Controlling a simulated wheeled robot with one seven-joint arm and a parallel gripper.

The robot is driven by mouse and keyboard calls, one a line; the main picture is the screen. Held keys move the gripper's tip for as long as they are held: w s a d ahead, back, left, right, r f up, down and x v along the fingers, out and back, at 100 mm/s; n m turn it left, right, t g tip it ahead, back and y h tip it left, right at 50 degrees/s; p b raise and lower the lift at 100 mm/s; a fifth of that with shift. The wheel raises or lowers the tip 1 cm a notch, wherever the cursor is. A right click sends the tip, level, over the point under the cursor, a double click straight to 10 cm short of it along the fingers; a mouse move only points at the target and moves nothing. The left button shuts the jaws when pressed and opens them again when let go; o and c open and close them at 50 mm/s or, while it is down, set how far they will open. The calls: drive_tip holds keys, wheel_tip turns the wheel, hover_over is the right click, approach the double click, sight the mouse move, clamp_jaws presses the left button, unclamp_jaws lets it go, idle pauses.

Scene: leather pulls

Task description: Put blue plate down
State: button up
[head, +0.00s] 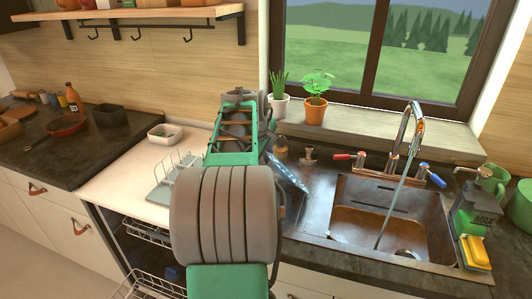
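A blue patterned plate (287,173) shows just right of my arm, tilted, near the left end of the sink. Its left part is hidden behind my arm. My grey and green arm reaches forward through the middle of the view. The fingers of my gripper are hidden by the arm, so I cannot tell whether they hold the plate.
A white dish rack (178,170) stands on the pale counter to the left, above an open dishwasher with wire racks (148,232). The sink (385,215) is at right under a running faucet (408,135). Potted plants (315,105) stand on the windowsill.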

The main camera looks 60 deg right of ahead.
drive_tip(key=shift+r, duration=0.1)
drive_tip(key=v, duration=1.1)
drive_tip(key=w+a+f+t+y, duration=0.1)
drive_tip(key=w+a+f, duration=0.1)
drive_tip(key=w+a, duration=0.4)
drive_tip(key=w+a+f, duration=0.2)
drive_tip(key=w+a, duration=0.2)
drive_tip(key=a, duration=0.4)
drive_tip(key=s+a+f+y, duration=0.1)
drive_tip(key=a+f, duration=0.3)
drive_tip(key=a, duration=0.7)
drive_tip(key=s+a+f+y, duration=0.1)
drive_tip(key=a+f, duration=0.4)
drive_tip(key=a, duration=0.5)
drive_tip(key=s+a+f+t+y, duration=0.1)
drive_tip(key=a+f, duration=0.4)
drive_tip(key=a, duration=0.6)
drive_tip(key=shift+a+y, duration=0.3)
drive_tip(key=shift+y, duration=0.6)
drive_tip(key=shift+s+f, duration=0.15)
